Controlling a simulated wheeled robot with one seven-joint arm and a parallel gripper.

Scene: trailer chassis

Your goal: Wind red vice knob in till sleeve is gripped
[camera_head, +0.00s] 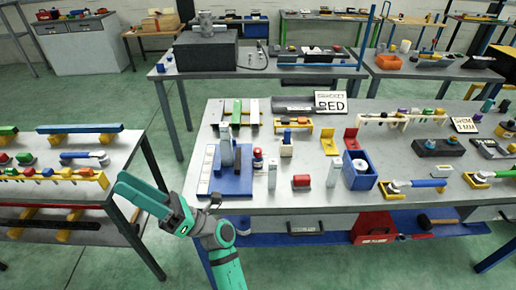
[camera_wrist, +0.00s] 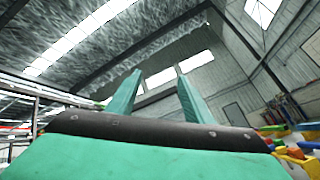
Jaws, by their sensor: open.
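A blue base with upright grey blocks (camera_head: 226,152), which looks like the vice, stands at the front left of the main table. A small red-topped piece (camera_head: 258,154) beside its right side may be the red knob; it is too small to be sure. A red cylinder (camera_head: 301,182) lies farther right near the front edge. I cannot tell which piece is the sleeve. My gripper (camera_head: 124,186) is left of the main table, in the gap between tables, apart from the vice. In the wrist view its green fingers (camera_wrist: 160,76) stand apart, empty, against the ceiling.
A left table (camera_head: 60,190) with coloured blocks is close to my gripper. A red toolbox (camera_head: 374,228) sits on the lower shelf. Green floor shows between the tables.

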